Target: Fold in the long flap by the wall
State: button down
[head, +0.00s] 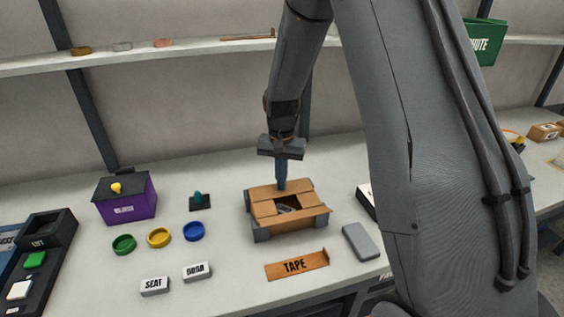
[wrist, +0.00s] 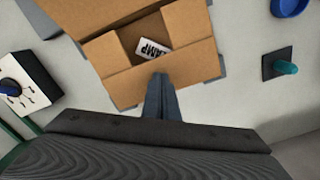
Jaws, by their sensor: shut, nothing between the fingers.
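The brown cardboard box (head: 262,223) stands on the table between grey corner blocks. Its long flap by the wall (head: 262,191) lies about level across the back of the top; it also shows in the wrist view (wrist: 128,86). The other flaps also look turned inward, leaving a square gap in the middle. Through the gap a white labelled block (wrist: 153,49) shows, its lettering partly hidden. My gripper (head: 282,188) is shut and empty, pointing down at the wall-side flap. Its tips (wrist: 160,76) overlap that flap in the wrist view; I cannot tell whether they touch it.
An orange TAPE sign (head: 297,265) and a grey slab (head: 361,242) lie in front. A teal-knobbed stand (head: 199,201), coloured rings (head: 159,238) and a purple box (head: 127,201) stand left. My arm hides the table at right. A shelf (head: 130,55) runs along the wall.

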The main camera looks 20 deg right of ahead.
notch_tip(320, 180, up, 10)
jog(key=p, duration=0.6)
jog(key=shift+p, duration=0.3)
dwell(0.3)
jog(key=s+f+n+b, duration=0.3)
jog(key=s+b, duration=0.2)
jog(key=s, duration=0.5)
jog(key=s+f+n+t+b, duration=0.1)
jog(key=s+f+n+b, duration=0.2)
jog(key=s+b, duration=0.3)
jog(key=s, duration=0.4)
jog(key=shift+s, duration=0.3)
jog(key=shift+f, duration=0.1)
jog(key=shift+d, duration=0.1)
